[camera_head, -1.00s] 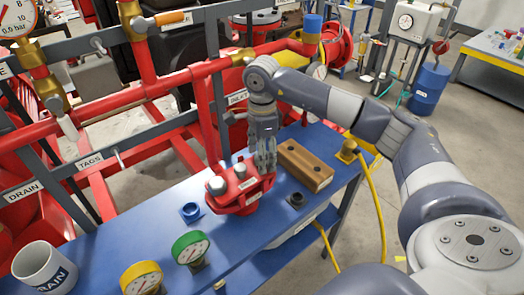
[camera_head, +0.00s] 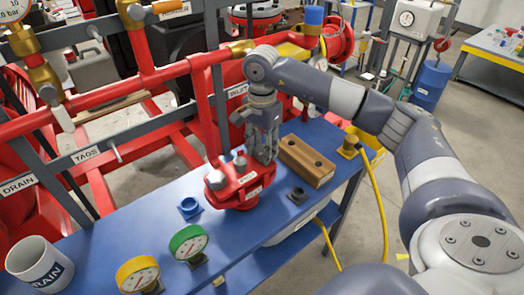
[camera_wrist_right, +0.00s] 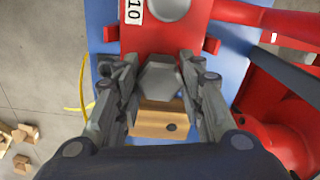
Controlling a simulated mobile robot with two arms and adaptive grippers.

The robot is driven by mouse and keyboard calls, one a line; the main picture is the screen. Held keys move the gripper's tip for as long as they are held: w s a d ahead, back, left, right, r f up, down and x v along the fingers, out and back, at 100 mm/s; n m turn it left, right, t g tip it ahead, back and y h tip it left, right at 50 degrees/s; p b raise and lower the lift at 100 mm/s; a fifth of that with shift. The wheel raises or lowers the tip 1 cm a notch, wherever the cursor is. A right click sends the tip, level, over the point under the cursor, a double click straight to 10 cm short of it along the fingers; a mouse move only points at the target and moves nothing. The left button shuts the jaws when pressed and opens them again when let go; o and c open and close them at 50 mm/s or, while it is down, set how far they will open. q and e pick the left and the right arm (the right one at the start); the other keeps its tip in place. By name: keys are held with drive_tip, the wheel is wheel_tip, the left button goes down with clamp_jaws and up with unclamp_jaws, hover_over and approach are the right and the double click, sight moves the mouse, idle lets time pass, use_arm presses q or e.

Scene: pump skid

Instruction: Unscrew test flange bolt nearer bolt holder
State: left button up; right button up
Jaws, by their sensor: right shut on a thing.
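The red test flange (camera_head: 236,190) sits on the blue bench, and its red top also shows in the wrist view (camera_wrist_right: 150,40). Grey bolt heads (camera_head: 215,180) show on its top. My right gripper (camera_head: 265,158) points down at the flange's right edge, on the side of the wooden bolt holder (camera_head: 308,163). In the wrist view its fingers (camera_wrist_right: 160,72) are shut on a grey hex bolt head (camera_wrist_right: 158,80). That bolt is largely hidden by the fingers in the head view. The bolt holder has dark holes in its top. My left gripper is not in view.
A blue ring fitting (camera_head: 189,207) and a black fitting (camera_head: 297,195) flank the flange. Red pipes run behind the bench.

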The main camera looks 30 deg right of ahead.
drive_tip(key=n+b, duration=0.1)
drive_tip(key=n, duration=0.4)
drive_tip(key=shift+f, duration=0.15)
drive_tip(key=n+b, duration=0.1)
drive_tip(key=n, duration=0.3)
drive_tip(key=o, duration=1.2)
drive_tip(key=shift+c, duration=0.2)
wheel_tip(320, 180, up, 12)
